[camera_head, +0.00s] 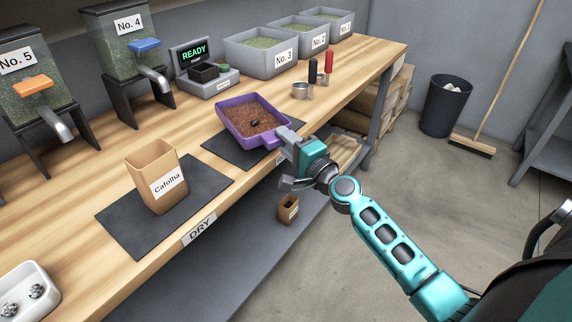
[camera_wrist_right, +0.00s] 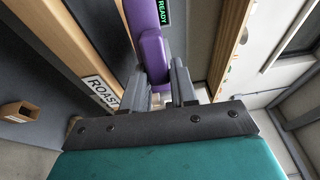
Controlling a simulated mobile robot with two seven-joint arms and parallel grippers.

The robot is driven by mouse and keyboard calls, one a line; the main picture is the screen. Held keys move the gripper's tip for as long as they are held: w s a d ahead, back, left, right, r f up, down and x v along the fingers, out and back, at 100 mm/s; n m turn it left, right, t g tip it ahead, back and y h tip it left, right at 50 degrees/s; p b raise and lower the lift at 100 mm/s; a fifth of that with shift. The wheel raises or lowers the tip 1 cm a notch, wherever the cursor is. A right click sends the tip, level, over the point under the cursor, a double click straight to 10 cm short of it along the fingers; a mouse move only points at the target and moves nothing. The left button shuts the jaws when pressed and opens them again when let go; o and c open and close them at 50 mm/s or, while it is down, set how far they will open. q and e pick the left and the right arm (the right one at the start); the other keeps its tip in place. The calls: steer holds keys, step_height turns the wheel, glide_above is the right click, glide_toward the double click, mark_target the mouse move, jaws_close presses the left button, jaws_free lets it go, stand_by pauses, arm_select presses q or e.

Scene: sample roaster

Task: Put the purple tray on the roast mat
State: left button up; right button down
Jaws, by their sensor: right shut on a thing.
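The purple tray (camera_head: 222,117), full of brown grains with a small dark piece on top, is over the back part of the roast mat (camera_head: 230,152). The dark mat shows to the left and right of the tray; I cannot tell whether the tray touches it. My right gripper (camera_head: 283,138) is shut on the tray's front handle. In the right wrist view the purple handle (camera_wrist_right: 155,55) is between the fingers (camera_wrist_right: 165,88), beside the ROAST label (camera_wrist_right: 101,93) on the table edge. My left gripper is not in view.
A paper bag marked Cafolha (camera_head: 157,180) stands on a second dark mat (camera_head: 115,218) by the DRY label. A scale reading READY (camera_head: 195,57) and grey bins (camera_head: 262,60) are behind the tray. A metal cup (camera_head: 301,90) is to its right.

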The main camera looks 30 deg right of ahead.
arm_select(q)
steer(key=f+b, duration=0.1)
steer(key=b, duration=0.1)
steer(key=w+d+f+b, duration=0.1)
steer(key=b, duration=0.1)
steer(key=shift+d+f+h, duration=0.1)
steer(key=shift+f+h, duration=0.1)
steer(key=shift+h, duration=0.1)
arm_select(e)
step_height(320, 180, down, 5)
steer(key=shift+r, duration=0.2)
steer(key=c, duration=0.9)
jaws_free()
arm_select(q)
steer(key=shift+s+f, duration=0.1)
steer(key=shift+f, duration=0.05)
